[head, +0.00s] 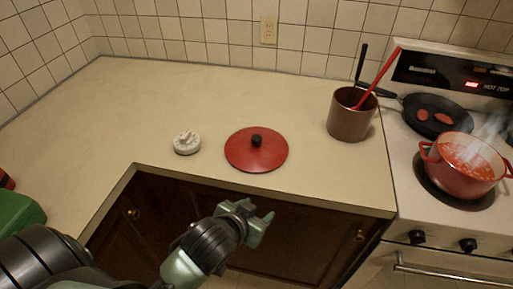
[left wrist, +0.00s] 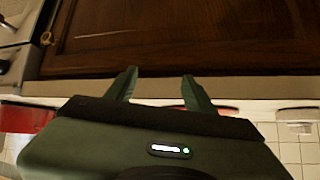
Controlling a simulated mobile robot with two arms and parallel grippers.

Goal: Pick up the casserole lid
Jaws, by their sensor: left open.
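The casserole lid (head: 270,153) is a red disc with a black knob (head: 257,140). It lies flat, knob up, on the counter near its front edge. My left gripper (head: 258,211) is open and empty, in front of the counter and nearer to me than the lid, not touching it. In the left wrist view my two fingers (left wrist: 158,76) stand apart with nothing between them, against the cabinet door and counter edge. A thin reddish strip behind the fingers there may be the lid. My right gripper is not in view.
A white round timer-like object (head: 187,143) sits left of the lid. A brown utensil pot (head: 348,122) stands to the right. On the stove are a black pan (head: 437,128) and a steaming red pot (head: 464,180). The counter (head: 230,95) behind the lid is clear.

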